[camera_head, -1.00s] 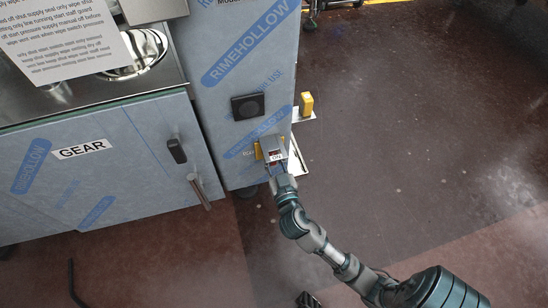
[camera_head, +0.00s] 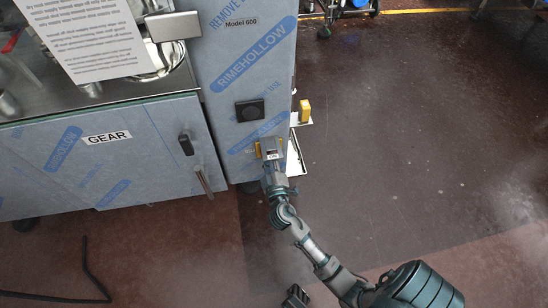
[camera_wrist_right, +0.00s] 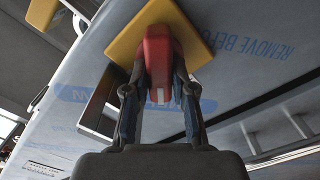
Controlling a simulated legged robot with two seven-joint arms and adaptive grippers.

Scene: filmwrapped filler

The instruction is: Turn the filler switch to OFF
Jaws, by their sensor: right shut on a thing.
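The filler switch is a red handle (camera_wrist_right: 158,48) on a yellow square plate (camera_wrist_right: 190,22), fixed to the film-wrapped side of the filler cabinet (camera_head: 250,60). My right gripper (camera_wrist_right: 160,90) is shut on the red handle, one finger on each side of it. In the head view my right gripper (camera_head: 271,172) reaches the lower part of the cabinet, where the yellow plate (camera_head: 258,149) shows only as an edge. A small grey label plate (camera_head: 272,148) sits there; its lettering is too small to read. The handle is hidden in the head view.
A black square fitting (camera_head: 249,110) sits above the switch. A yellow block (camera_head: 305,110) on a white bracket sticks out to the right. The GEAR cabinet (camera_head: 110,165) with a handle (camera_head: 203,182) stands at left. Open floor (camera_head: 420,150) lies at right.

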